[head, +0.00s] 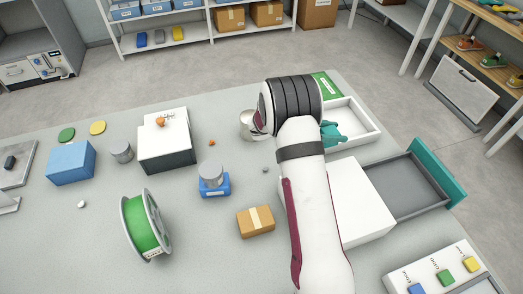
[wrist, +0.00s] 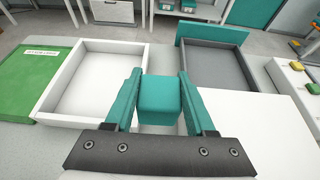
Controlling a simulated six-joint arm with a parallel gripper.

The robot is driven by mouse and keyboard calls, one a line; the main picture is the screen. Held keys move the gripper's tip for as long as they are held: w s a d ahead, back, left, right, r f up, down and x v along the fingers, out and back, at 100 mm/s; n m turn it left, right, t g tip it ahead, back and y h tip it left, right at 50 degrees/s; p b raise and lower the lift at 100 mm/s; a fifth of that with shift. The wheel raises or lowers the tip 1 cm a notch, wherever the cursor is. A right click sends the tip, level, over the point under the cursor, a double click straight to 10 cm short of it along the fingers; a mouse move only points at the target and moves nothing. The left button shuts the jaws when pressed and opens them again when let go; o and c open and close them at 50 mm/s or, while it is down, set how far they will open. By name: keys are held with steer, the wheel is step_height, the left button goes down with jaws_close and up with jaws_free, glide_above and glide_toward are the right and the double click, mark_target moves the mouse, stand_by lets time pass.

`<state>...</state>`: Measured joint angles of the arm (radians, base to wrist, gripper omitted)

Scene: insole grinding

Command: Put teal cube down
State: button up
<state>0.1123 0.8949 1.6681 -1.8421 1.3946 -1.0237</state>
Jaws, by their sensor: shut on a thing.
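The teal cube (wrist: 160,101) sits between the two teal fingers of my gripper (wrist: 158,96) in the wrist view. My gripper is shut on it. In the head view, my gripper (head: 333,132) shows as a small teal shape over the white open tray (head: 366,112), partly behind my arm. I cannot tell cube from fingers there. In the wrist view the white tray (wrist: 98,72) lies ahead and left, with a bare floor. The open grey drawer (wrist: 217,68) with a teal front lies ahead and right. The height of the cube above the surfaces is unclear.
A green labelled box (wrist: 32,78) adjoins the tray's left side. The white drawer housing (head: 363,202) stands beside my arm. A cardboard box (head: 256,221), a green spool (head: 142,226) and a blue block with a metal cylinder (head: 213,183) stand to the left.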

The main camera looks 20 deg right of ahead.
steer(key=r, duration=0.5)
steer(key=shift+w+a, duration=0.15)
steer(key=shift+a, duration=0.05)
steer(key=w+a+n+t+y, duration=0.1)
steer(key=w+a+n+t, duration=0.2)
steer(key=a, duration=0.7)
steer(key=w+a+n+t+y, duration=0.1)
steer(key=w+a+n+t, duration=0.15)
steer(key=a, duration=0.85)
steer(key=w+a+n+t+y, duration=0.1)
steer(key=w+a+n+t, duration=0.2)
steer(key=a, duration=0.7)
steer(key=n+t+y, duration=0.5)
steer(key=n+y, duration=0.4)
steer(key=y, duration=0.1)
glide_above(100, 248)
steer(key=shift+n, duration=0.25)
step_height(100, 248, down, 16)
steer(key=shift+r, duration=0.1)
steer(key=shift+f, duration=0.2)
